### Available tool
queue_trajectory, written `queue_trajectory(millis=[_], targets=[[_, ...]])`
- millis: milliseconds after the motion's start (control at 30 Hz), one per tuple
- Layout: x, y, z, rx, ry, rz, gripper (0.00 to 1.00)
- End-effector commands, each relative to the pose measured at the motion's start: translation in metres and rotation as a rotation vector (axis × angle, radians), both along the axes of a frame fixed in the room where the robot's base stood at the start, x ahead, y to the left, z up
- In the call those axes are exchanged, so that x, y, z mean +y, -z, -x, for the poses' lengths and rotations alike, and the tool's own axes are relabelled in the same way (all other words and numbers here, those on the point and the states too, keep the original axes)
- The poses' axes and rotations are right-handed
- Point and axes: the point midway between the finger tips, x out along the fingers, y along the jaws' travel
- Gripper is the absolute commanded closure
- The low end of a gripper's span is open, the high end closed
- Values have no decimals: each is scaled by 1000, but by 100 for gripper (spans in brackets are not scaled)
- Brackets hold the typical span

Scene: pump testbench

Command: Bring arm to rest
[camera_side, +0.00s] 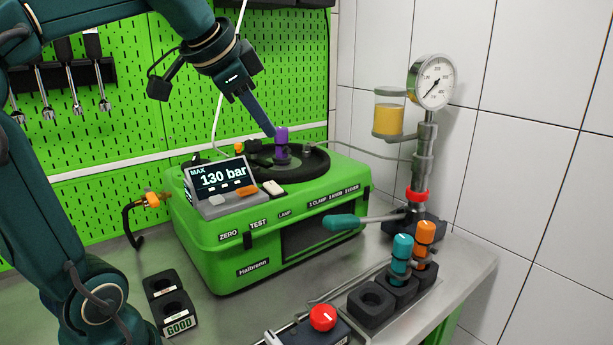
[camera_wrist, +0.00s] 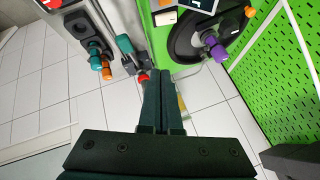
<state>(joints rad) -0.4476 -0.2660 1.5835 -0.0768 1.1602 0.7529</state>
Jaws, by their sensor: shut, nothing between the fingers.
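My gripper (camera_side: 271,133) is shut and empty. In the side view its fingers point down and to the right, with the tips close to the purple cylinder on the green test bench; I cannot tell whether they touch. In the wrist view my closed fingers (camera_wrist: 157,78) point up the picture, and the purple cylinder (camera_wrist: 216,50) stands apart to their right. The purple cylinder (camera_side: 281,138) stands upright on the black round plate (camera_side: 300,168) of the green pump testbench (camera_side: 225,255). The display (camera_side: 222,180) reads MAX 130 bar.
A teal cylinder (camera_side: 401,258) and an orange one (camera_side: 425,235) stand in a black holder (camera_side: 372,302). A GOOD tray (camera_side: 180,327) has empty holes. A red button (camera_side: 322,317), a teal-handled lever (camera_side: 342,222) and a gauge column (camera_side: 425,160) are nearby. A green pegboard (camera_side: 110,120) stands behind.

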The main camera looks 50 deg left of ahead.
Motion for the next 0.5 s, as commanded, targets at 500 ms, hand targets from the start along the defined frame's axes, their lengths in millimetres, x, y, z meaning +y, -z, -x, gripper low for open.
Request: queue_trajectory(millis=[500], targets=[[-112, 130, 108, 100, -37, 282, 100]])
